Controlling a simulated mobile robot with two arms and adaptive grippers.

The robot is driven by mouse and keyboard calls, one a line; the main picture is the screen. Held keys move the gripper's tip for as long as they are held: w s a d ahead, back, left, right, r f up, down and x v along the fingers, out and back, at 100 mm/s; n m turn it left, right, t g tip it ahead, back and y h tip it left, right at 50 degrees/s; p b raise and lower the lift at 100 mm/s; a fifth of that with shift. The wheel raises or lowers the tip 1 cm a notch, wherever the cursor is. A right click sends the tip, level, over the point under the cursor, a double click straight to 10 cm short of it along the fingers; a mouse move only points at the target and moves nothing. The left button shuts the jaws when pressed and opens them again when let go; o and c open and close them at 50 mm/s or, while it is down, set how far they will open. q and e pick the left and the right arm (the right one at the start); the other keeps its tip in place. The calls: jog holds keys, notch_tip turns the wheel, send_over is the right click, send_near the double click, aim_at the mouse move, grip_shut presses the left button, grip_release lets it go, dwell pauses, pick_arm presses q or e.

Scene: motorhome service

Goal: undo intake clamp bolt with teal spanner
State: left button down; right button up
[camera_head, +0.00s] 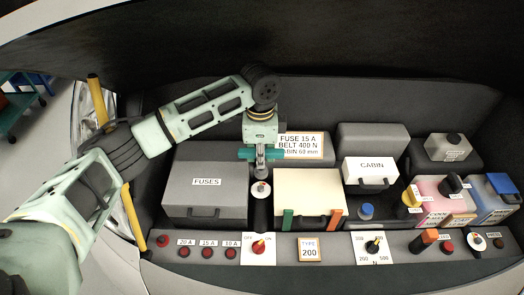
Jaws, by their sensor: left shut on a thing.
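My left gripper (261,165) points down at the middle of the bay, between the FUSES box and the cream box. It is shut on the teal spanner (276,153), whose teal parts stick out on both sides of it. Just below is a pale round fitting with a small brown centre (261,188) on a dark post, which looks like the intake clamp bolt. I cannot tell whether the spanner touches it. My right gripper is not in view.
The grey FUSES box (207,182) is left and the cream box (309,183) right, with green and orange clips. The CABIN box (370,171) and coloured tanks are further right. A knob panel (208,243) runs along the front. A yellow bar (133,215) stands left.

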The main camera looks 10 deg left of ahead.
aim_at(260, 170)
pick_arm(q)
jog(key=shift+s+r, duration=0.1)
jog(key=shift+s, duration=0.15)
jog(key=shift+w, duration=0.1)
jog(key=shift+w+f+b, duration=0.25)
jog(key=shift+f+b, duration=0.15)
jog(key=shift+f, duration=1.15)
jog(key=shift+f+b, duration=0.6)
jog(key=shift+f, duration=0.85)
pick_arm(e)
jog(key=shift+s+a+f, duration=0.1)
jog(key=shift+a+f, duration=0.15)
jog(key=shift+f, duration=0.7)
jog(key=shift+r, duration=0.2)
pick_arm(q)
jog(key=shift+s+p, duration=0.1)
jog(key=shift+p, duration=0.4)
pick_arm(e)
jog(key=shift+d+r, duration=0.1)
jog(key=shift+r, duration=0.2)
